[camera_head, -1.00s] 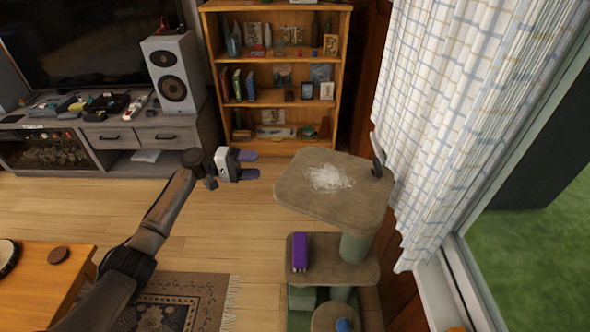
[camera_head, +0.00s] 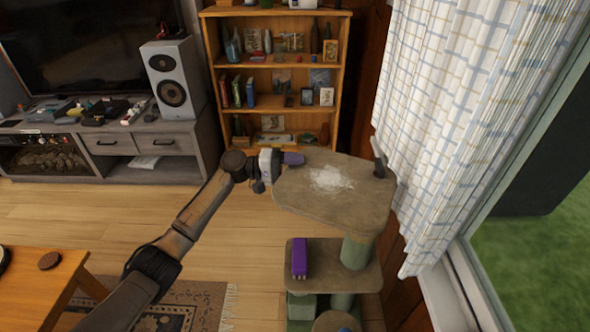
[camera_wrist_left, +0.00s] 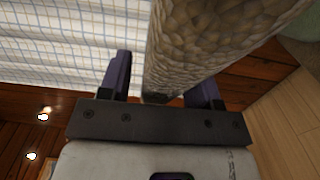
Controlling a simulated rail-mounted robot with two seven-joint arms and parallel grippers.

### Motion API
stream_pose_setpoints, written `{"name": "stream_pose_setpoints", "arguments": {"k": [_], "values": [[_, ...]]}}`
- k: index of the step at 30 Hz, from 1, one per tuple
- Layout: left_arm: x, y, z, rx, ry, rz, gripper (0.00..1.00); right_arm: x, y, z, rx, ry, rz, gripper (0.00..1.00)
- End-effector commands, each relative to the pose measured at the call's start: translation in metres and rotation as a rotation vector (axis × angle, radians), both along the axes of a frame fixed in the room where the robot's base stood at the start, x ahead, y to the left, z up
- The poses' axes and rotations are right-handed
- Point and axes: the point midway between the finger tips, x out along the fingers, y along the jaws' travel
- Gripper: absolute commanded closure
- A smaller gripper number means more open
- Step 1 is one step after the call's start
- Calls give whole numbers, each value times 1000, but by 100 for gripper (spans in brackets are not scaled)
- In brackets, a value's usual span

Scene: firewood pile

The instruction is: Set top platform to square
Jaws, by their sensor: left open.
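The top platform (camera_head: 335,205) of a carpeted cat tree is a tan slab with a white patch on top, right of centre in the head view. It sits turned at an angle to the lower platform (camera_head: 345,272). My left gripper (camera_head: 293,158) is open at the platform's far left corner. In the left wrist view, the platform's textured edge (camera_wrist_left: 215,35) runs between the two spread fingers of my left gripper (camera_wrist_left: 163,83). I cannot tell whether either finger touches it. My right gripper is not in view.
A dark upright object (camera_head: 378,160) stands at the platform's right corner, close to the checked curtain (camera_head: 430,120). A purple object (camera_head: 299,258) rests on the lower platform. A bookshelf (camera_head: 270,108) stands behind.

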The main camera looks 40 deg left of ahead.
Motion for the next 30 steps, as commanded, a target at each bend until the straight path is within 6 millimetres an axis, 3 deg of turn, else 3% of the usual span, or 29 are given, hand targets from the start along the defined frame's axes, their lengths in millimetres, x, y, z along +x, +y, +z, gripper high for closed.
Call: {"name": "stream_pose_setpoints", "arguments": {"k": [7, 24, 30], "values": [[0, 0, 0, 0, 0, 0, 44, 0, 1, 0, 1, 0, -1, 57], [0, 0, 0, 1, 1, 0, 98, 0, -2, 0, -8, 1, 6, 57], [0, -1, 0, 0, 1, 1, 100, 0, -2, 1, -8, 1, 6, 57]]}}
